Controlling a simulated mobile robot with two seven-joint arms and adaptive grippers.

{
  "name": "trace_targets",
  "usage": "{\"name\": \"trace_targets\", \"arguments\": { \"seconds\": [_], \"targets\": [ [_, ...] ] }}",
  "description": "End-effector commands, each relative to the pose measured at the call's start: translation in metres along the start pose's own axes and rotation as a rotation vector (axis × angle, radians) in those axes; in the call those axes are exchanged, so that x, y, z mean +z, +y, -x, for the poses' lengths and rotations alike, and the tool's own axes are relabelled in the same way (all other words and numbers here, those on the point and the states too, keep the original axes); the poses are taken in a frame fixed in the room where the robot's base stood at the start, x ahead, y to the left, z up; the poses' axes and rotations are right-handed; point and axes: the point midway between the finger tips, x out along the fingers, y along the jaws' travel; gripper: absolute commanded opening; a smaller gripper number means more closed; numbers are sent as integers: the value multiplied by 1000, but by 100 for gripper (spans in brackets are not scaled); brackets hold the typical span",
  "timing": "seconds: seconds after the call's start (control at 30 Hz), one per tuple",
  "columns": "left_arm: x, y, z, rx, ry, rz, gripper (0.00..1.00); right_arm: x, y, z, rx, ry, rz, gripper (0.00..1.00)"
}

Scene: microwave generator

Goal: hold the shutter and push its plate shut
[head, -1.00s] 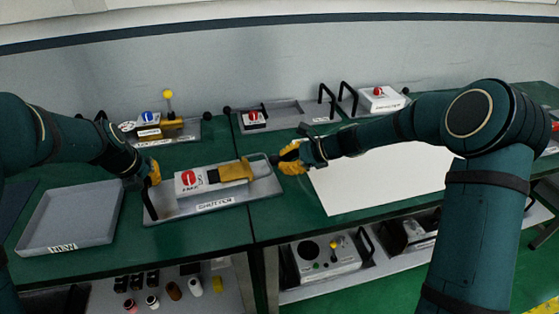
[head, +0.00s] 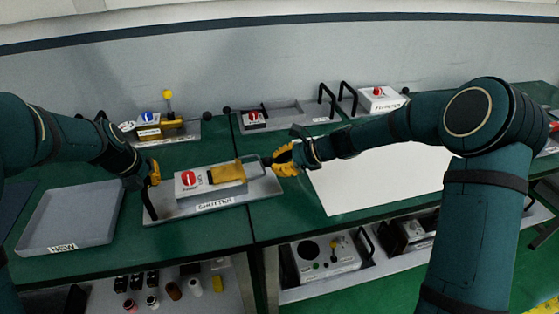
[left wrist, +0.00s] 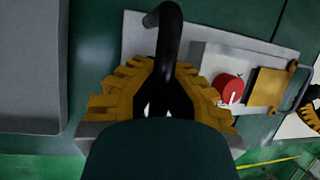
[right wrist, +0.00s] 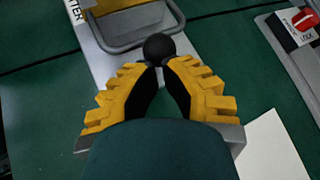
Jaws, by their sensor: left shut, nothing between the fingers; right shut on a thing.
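The shutter unit is a grey tray (head: 262,190) labelled SHUTTER with a white block and red knob (head: 189,178). Its ochre plate (head: 228,173) lies right beside the block and also shows in the left wrist view (left wrist: 270,87). A thin metal loop (right wrist: 140,30) stands at the tray's right end. My right gripper (head: 279,160) is shut on the black ball knob (right wrist: 158,47) at that end. My left gripper (head: 153,174) is shut at the black handle (left wrist: 168,40) on the tray's left end. The fingers flank the handle; contact is hidden.
An empty grey tray (head: 70,215) labelled NEW lies at the left. Similar units stand along the back, including one with a yellow ball (head: 168,94). A white sheet (head: 380,175) lies to the right. Green table (head: 290,205) shows free in front of my right gripper.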

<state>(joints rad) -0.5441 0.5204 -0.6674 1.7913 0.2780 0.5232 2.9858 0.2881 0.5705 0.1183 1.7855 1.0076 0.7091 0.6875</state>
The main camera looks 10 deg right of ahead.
Motion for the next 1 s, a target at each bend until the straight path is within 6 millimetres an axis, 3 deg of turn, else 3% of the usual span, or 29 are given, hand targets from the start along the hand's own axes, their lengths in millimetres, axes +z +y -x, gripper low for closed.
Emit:
{"name": "trace_targets", "arguments": {
  "seconds": [1.0],
  "targets": [
    [0,-2,0,-3,-1,-2,0,10,6,-10,4,-3,1,0]
  ]
}}
